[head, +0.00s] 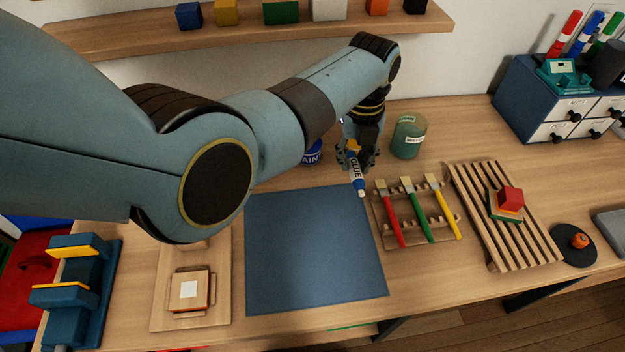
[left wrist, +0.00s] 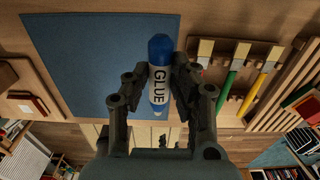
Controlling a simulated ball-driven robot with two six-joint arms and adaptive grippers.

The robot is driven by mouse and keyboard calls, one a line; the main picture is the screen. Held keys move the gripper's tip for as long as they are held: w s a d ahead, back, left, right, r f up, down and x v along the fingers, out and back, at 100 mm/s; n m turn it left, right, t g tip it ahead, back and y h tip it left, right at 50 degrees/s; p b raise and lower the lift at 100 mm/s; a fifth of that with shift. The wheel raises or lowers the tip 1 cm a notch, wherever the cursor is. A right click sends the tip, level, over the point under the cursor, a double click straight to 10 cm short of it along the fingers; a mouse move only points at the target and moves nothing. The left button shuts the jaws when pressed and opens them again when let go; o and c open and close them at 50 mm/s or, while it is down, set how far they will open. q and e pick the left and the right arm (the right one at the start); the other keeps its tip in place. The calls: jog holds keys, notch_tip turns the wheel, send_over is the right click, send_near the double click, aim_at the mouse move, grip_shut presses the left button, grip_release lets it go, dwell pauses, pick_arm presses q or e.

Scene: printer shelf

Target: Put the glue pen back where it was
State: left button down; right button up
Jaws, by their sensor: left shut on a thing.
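My right gripper is not in view.
A wooden rack (head: 388,240) with red, green and yellow brushes lies right of the mat. A blue paint can (head: 312,155) and a green jar (head: 408,137) stand behind. A slatted rack (head: 530,240) and drawer unit (head: 535,95) are further right. The mat is bare.

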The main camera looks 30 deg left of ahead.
aim_at(309, 195)
pick_arm(q)
jog(key=a+f, duration=0.1)
jog(key=s+a+f, duration=0.1)
jog(key=a, duration=0.1)
jog(key=s+a+f, duration=0.1)
jog(key=shift+s+a+b, duration=0.15)
jog(key=shift+s+b, duration=0.05)
jog(key=shift+b, duration=0.2)
jog(key=a, duration=0.1)
jog(key=s+a+f, duration=0.1)
jog(key=a+f+b, duration=0.1)
jog(key=shift+s+a+f, duration=0.25)
jog(key=shift+s, duration=0.1)
jog(key=shift+s+a+f, duration=0.1)
jog(key=shift+a, duration=0.05)
jog(key=shift+f+b, duration=0.15)
jog(key=shift+b, duration=0.2)
notch_tip(309, 195, down, 4)
jog(key=b, duration=0.4)
jog(key=shift+r, duration=0.25)
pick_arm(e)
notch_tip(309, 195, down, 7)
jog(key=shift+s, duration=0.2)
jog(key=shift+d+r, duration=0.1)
